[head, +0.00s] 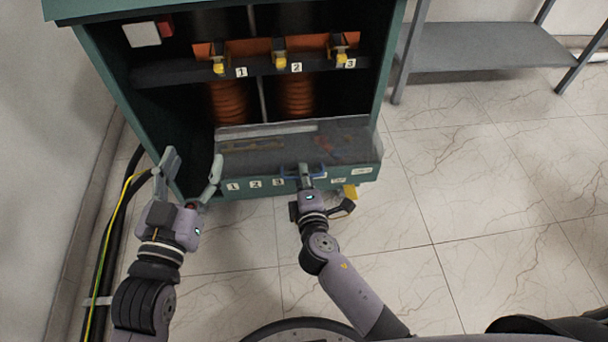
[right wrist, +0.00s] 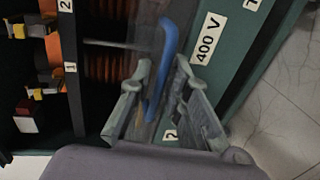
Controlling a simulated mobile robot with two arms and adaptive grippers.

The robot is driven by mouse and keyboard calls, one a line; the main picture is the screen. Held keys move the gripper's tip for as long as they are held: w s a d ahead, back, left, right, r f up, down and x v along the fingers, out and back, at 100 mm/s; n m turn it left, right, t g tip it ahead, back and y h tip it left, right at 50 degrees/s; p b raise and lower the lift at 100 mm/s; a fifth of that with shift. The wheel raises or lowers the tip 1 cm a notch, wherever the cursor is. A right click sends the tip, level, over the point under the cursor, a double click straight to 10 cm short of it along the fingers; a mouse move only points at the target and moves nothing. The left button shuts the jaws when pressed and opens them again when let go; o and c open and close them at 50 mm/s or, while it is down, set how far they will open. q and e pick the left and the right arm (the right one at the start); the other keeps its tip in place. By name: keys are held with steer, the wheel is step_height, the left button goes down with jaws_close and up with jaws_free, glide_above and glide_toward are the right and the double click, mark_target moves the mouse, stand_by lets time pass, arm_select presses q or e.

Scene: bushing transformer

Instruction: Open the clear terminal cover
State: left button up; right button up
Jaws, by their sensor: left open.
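The clear terminal cover (head: 262,158) spans the low front part of the green cabinet, and coloured parts show dimly through it. Its blue handle (right wrist: 167,45) is at the cover's lower front edge. My right gripper (head: 305,172) is at this handle. In the right wrist view the handle passes between the fingers of my right gripper (right wrist: 164,75); whether they press on it, I cannot tell. My left gripper (head: 193,166) is open and empty, its fingers wide apart, in front of the cabinet's lower left corner.
Several number labels and a "400 V" label (right wrist: 206,38) mark the cabinet front. Three yellow-tipped terminals (head: 280,61) sit on a shelf above the cover. Black and yellow-green cables (head: 115,225) run along the left. A grey bench (head: 480,48) stands at right; the tiled floor there is clear.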

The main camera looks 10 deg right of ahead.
jaws_close()
stand_by(0.6)
